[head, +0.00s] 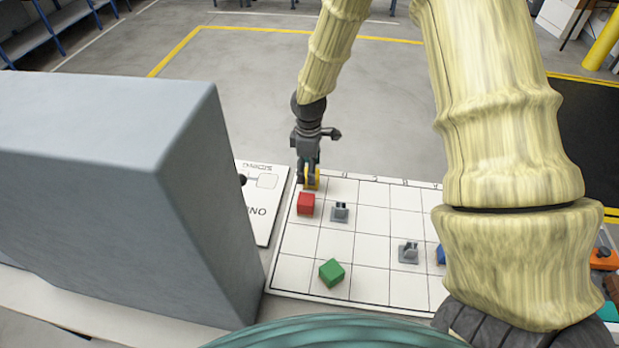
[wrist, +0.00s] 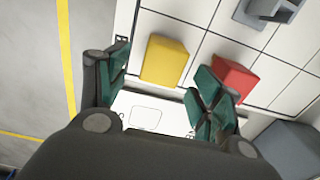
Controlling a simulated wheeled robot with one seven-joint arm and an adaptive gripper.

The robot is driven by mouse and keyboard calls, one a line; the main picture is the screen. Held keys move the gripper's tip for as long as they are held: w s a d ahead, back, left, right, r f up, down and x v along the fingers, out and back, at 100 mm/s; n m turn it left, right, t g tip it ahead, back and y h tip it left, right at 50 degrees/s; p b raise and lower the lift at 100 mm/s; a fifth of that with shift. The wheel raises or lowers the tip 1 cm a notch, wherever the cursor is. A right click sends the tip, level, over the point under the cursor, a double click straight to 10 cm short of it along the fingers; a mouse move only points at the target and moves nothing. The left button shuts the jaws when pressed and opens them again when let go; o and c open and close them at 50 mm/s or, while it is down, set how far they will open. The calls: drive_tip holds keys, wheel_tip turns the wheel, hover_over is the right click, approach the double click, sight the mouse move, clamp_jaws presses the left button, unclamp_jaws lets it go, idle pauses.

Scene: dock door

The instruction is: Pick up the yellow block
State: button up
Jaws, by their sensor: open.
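The yellow block (wrist: 164,60) lies on the white gridded board (head: 320,241), near a corner of the grid. In the wrist view it shows between my gripper's two spread fingers, a little beyond the tips. In the head view the yellow block (head: 312,179) is partly hidden behind my gripper (head: 308,168), which points down at it at the board's far left corner. My gripper (wrist: 162,77) is open, with nothing held. Its right finger in the wrist view is close to the red block (wrist: 234,78); I cannot tell whether they touch.
The red block (head: 306,204) sits close to the yellow one. A green block (head: 331,272), grey fixtures (head: 340,212) (head: 408,252) and a partly hidden blue block (head: 440,255) are on the board. A large grey box (head: 95,170) stands at the left. A printed white card (head: 258,210) lies beside the board.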

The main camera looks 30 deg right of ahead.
drive_tip(key=shift+s+d+f+p, duration=0.35)
drive_tip(key=shift+s+f+p, duration=0.2)
drive_tip(key=shift+f+p, duration=0.1)
drive_tip(key=f, duration=0.2)
drive_tip(key=shift+w+f, duration=0.35)
drive_tip(key=shift+w, duration=0.05)
drive_tip(key=shift+s+p, duration=0.15)
drive_tip(key=shift+p, duration=0.15)
drive_tip(key=shift+f, duration=0.1)
drive_tip(key=c, duration=1.1)
